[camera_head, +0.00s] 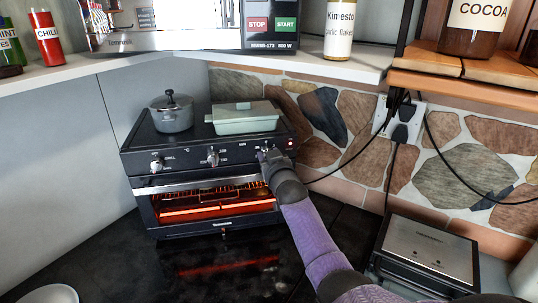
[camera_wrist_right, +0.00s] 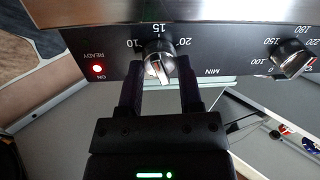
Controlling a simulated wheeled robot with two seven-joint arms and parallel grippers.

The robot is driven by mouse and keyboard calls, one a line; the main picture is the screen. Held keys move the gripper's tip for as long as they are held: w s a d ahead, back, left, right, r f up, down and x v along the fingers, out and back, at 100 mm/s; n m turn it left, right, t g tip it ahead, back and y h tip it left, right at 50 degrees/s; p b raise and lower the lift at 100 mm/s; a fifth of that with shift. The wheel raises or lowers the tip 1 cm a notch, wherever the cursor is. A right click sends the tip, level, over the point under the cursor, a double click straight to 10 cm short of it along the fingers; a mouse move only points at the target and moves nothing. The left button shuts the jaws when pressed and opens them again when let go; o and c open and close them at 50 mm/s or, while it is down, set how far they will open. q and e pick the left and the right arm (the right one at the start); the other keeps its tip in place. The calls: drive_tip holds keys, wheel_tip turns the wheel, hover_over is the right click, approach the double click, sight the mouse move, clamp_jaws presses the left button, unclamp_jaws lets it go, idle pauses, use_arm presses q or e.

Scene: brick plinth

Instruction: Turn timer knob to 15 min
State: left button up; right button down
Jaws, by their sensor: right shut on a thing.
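The toaster oven (camera_head: 185,158) stands on the dark counter with its front panel of knobs facing me. The timer knob (camera_wrist_right: 160,62), silver with a pale bar across its face, shows in the right wrist view, which sees the panel upside down. The marks 10, 15 and 20 sit around it, with 15 at the picture's top. The bar looks slightly tilted, near the 15 axis; I cannot tell its exact reading. My right gripper (camera_wrist_right: 160,82) is shut on the knob, one finger on each side. In the head view my right gripper (camera_head: 268,158) hides the knob. My left gripper is not in view.
A grey pot (camera_head: 172,118) and a pale green lidded dish (camera_head: 246,120) stand on the oven. Another knob (camera_wrist_right: 290,58) is beside the timer. A red light (camera_wrist_right: 97,68) is lit. A shelf (camera_head: 150,48) overhangs behind; a black-and-silver appliance (camera_head: 428,250) stands at right.

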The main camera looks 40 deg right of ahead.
drive_tip(key=shift+f+m, duration=0.1)
drive_tip(key=shift+m, duration=1.5)
drive_tip(key=shift+c, duration=1.3)
unclamp_jaws()
drive_tip(key=shift+s+a, duration=0.1)
drive_tip(key=shift+s, duration=0.1)
drive_tip(key=p+v, duration=0.2)
drive_tip(key=v, duration=0.7)
drive_tip(key=shift+s, duration=0.3)
